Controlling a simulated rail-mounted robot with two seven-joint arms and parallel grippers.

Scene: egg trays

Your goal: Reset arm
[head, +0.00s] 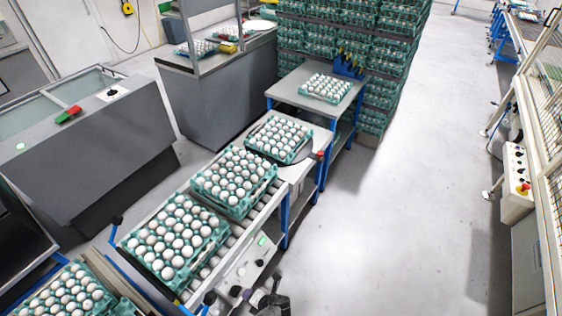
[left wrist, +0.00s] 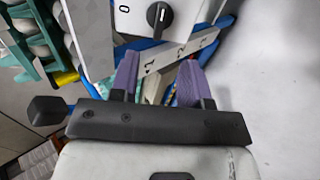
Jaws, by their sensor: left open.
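My left gripper (head: 268,298) shows as a small dark shape at the bottom edge of the head view, beside the conveyor's control panel (head: 243,272). In the left wrist view its two purple fingers (left wrist: 158,68) are apart with nothing between them. A white panel with a black rotary knob (left wrist: 160,16) lies beyond the fingertips. A ruler-like strip with numbers (left wrist: 182,52) shows behind and between the fingers; I cannot tell whether they touch it. My right gripper is in neither view.
Trays of white eggs stand on the roller conveyor (head: 222,243), with another tray (head: 326,88) on a side table. Stacked green egg trays (head: 378,90) rise behind. Grey cabinets (head: 95,130) stand left. Open floor (head: 410,200) lies right, up to a fenced machine (head: 545,130).

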